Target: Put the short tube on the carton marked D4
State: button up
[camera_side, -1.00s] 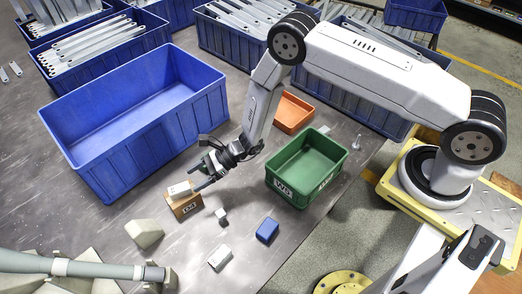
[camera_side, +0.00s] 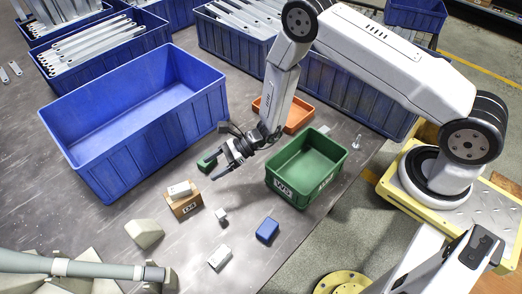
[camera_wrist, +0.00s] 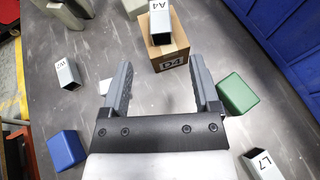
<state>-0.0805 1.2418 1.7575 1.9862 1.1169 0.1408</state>
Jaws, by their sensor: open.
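A short pale grey tube marked A4 (camera_wrist: 160,22) lies on top of the brown carton marked D4 (camera_wrist: 168,54). In the side view the tube (camera_side: 180,189) rests on the carton's (camera_side: 185,207) top face. My gripper (camera_side: 216,168) is up and to the right of the carton, apart from it and from the tube. In the wrist view my gripper (camera_wrist: 160,64) has its two fingers well apart with nothing between them, and the carton and tube are beyond the fingertips.
A blue block (camera_side: 267,229), a small grey piece (camera_side: 221,215) and another tube (camera_side: 219,257) lie on the table. A green block (camera_wrist: 237,95) and a tube marked L7 (camera_wrist: 262,165) are at right in the wrist view. A green bin (camera_side: 306,168) and large blue bin (camera_side: 140,120) stand nearby.

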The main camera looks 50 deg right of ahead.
jog(key=s+d+r+n+g+h, duration=0.1)
jog(key=s+d+r+n+h, duration=0.5)
jog(key=s+d+r+n, duration=0.2)
jog(key=s+d+r+n+g+h, duration=0.1)
jog(key=s+d+r+n+h, duration=0.5)
jog(key=s+d+r+n, duration=0.2)
notch_tip(320, 180, up, 4)
jog(key=d+n, duration=0.2)
jog(key=n, duration=0.4)
jog(key=shift+s+n+g+h, duration=0.25)
jog(key=shift+n+g+h, duration=0.05)
jog(key=shift+g, duration=0.1)
